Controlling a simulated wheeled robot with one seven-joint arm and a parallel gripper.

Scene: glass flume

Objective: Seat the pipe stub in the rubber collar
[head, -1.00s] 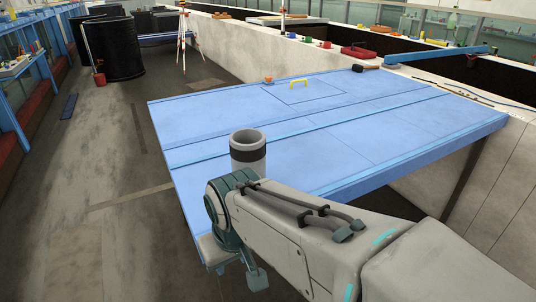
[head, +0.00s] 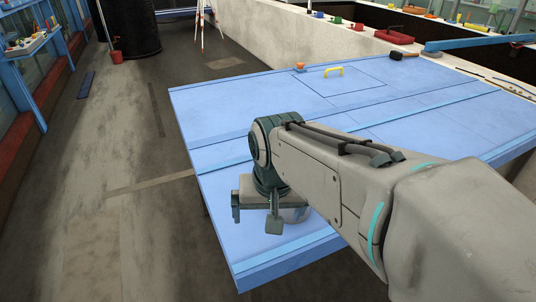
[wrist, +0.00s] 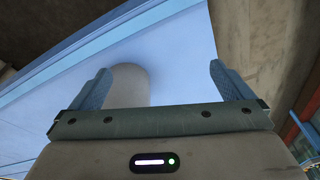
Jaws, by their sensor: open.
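A plain grey cylinder (wrist: 128,88), which looks like the pipe stub, shows between my fingers in the wrist view, nearer the left finger. In the head view only a grey part of it (head: 296,214) shows beside my gripper on the blue table; my arm hides the rest. My gripper (head: 255,216) is open over the table's near left part; its spread fingers also show in the wrist view (wrist: 160,70). I cannot tell whether a finger touches the cylinder. I cannot make out the rubber collar for certain.
On the blue table (head: 225,105) stand a small orange object (head: 300,66) and a yellow handle (head: 334,71); a dark-headed mallet (head: 404,54) lies at the far edge. The table's middle is clear. Open floor (head: 90,190) lies to the left.

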